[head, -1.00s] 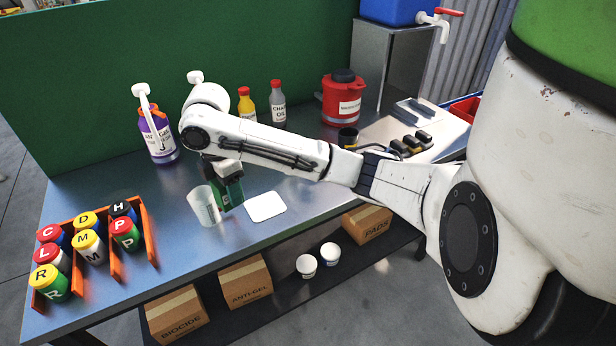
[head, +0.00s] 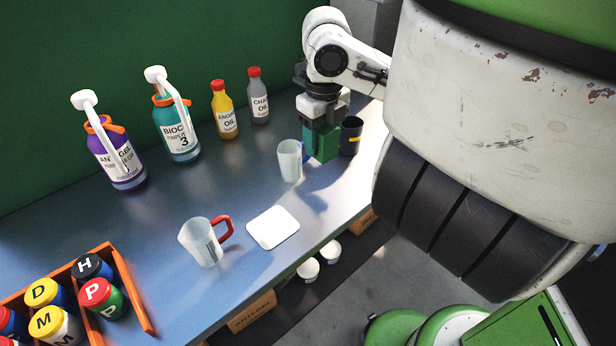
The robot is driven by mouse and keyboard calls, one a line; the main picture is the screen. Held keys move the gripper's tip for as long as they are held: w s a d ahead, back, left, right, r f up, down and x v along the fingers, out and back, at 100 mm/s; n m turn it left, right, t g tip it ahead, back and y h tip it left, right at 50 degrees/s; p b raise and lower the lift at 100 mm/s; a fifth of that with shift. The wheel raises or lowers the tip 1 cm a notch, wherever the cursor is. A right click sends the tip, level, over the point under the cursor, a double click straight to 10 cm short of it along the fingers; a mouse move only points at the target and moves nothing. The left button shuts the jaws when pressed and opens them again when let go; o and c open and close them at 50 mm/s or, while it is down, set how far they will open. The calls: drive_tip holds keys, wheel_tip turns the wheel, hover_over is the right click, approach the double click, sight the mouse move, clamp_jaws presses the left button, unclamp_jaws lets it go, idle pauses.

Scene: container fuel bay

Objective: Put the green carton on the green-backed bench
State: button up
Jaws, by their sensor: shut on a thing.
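The green carton (head: 322,146) is upright in my gripper (head: 321,127), which is shut on it. Its upper part is covered by the fingers. It is over the right part of the green-backed bench (head: 150,235), close to the surface; I cannot tell whether its base touches. The bench has a blue-grey top and a tall green back panel (head: 140,60). A clear beaker (head: 289,162) stands just left of the carton. A black cup (head: 350,138) stands just right of it.
A red-handled jug (head: 203,243) and a white pad (head: 273,227) lie in front. Purple (head: 118,160) and teal (head: 176,130) pump bottles and two oil bottles (head: 225,112) (head: 258,98) stand along the back. An orange rack (head: 130,290) holds several cans at front left.

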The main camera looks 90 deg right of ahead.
drive_tip(key=shift+w+a+f, duration=0.1)
drive_tip(key=shift+w+f, duration=0.1)
drive_tip(key=w+f+p, duration=0.1)
drive_tip(key=w+f, duration=0.1)
drive_tip(key=w, duration=0.2)
drive_tip(key=w+f, duration=0.3)
drive_tip(key=w+a+f+p, duration=0.1)
drive_tip(key=w+f, duration=0.2)
drive_tip(key=w, duration=0.1)
drive_tip(key=shift+w+p, duration=0.35)
drive_tip(key=shift+w+a+f, duration=0.1)
drive_tip(key=shift+w+f, duration=0.3)
drive_tip(key=shift+f, duration=0.05)
drive_tip(key=f, duration=0.1)
drive_tip(key=f+p, duration=0.1)
drive_tip(key=f, duration=0.1)
drive_tip(key=shift+w, duration=0.3)
drive_tip(key=shift+f, duration=0.45)
